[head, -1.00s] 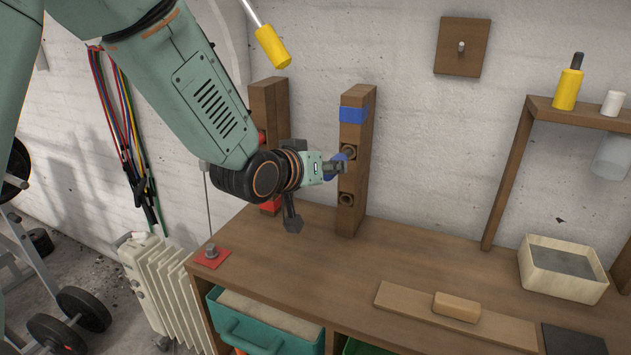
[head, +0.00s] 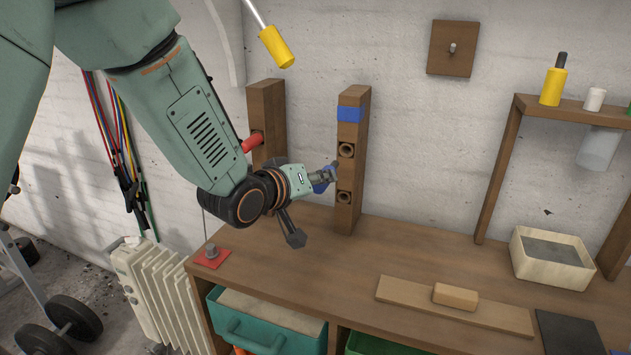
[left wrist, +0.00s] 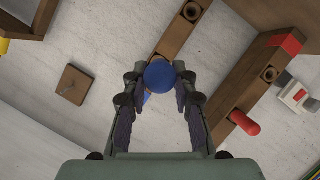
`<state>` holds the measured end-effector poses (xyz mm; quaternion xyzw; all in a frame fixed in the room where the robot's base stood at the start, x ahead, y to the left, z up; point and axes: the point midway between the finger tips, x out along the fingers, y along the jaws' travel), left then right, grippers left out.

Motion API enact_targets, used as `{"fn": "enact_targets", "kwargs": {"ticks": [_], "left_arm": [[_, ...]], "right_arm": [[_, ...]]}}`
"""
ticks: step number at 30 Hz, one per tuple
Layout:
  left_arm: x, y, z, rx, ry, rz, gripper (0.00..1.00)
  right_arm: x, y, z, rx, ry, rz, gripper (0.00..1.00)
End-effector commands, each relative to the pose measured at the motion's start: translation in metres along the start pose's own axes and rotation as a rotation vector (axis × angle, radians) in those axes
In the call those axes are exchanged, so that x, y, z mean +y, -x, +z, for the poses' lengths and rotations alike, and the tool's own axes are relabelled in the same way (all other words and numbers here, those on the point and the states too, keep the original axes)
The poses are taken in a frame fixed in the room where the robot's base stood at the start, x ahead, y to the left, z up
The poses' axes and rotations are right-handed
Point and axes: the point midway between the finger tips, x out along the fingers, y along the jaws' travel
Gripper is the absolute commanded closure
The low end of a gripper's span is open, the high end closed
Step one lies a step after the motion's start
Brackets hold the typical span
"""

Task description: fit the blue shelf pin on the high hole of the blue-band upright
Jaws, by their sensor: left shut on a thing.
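The blue-band upright (head: 352,180) is a wooden post on the bench, with a blue band (head: 350,114) near its top. Its high hole (head: 346,150) shows open below the band, and its low hole (head: 344,197) shows open further down. My left gripper (head: 328,176) is just left of the post, between the two hole heights. It is shut on the blue shelf pin (head: 320,187), which is partly hidden by the fingers. In the left wrist view the pin's round blue end (left wrist: 160,75) sits between the fingertips, overlapping the post. My right gripper is not in view.
A second upright (head: 266,105) stands left, with a red pin (head: 252,142) sticking out. A yellow-ended rod (head: 277,47) hangs above it. The bench (head: 410,262) holds a board with a tan block (head: 455,296) and a cream tray (head: 552,258); bare top lies right of the post.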

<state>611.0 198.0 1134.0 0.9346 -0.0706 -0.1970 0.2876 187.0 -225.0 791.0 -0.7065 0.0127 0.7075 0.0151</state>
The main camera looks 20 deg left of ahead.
Motion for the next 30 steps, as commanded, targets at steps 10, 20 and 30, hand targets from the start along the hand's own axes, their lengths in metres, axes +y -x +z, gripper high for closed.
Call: {"fn": "enact_targets", "kwargs": {"ticks": [10,20,30], "left_arm": [[0.001,-0.012,-0.006,0.002,-0.004,0.002,1.00],[0.001,-0.038,-0.017,0.001,-0.004,0.003,1.00],[0.001,-0.053,-0.023,0.001,-0.002,0.002,1.00]], "right_arm": [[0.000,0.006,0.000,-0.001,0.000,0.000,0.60],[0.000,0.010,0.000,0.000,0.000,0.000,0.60],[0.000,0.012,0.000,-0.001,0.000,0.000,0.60]]}}
